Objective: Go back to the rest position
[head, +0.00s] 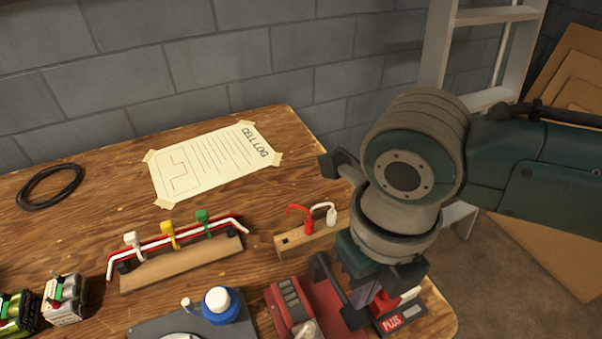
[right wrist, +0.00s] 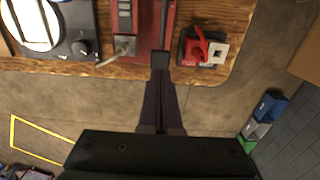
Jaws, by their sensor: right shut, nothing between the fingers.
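My right gripper (head: 378,304) hangs over the front right of the wooden bench (head: 225,270), just to the right of the middle of the red device (head: 290,305). It also shows in the right wrist view (right wrist: 160,62), where its dark fingers are together with nothing between them. The fingertips overlap the front edge of the red device there; I cannot tell whether they touch it. A PLUS-labelled dark block (head: 393,321) with a red part stands to the right, partly hidden by the gripper. My left gripper is not in view.
A wooden rack with white, yellow and green clips (head: 180,264) and a small block with red and white hooks (head: 308,238) stand behind. Batteries (head: 66,300) stand far left.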

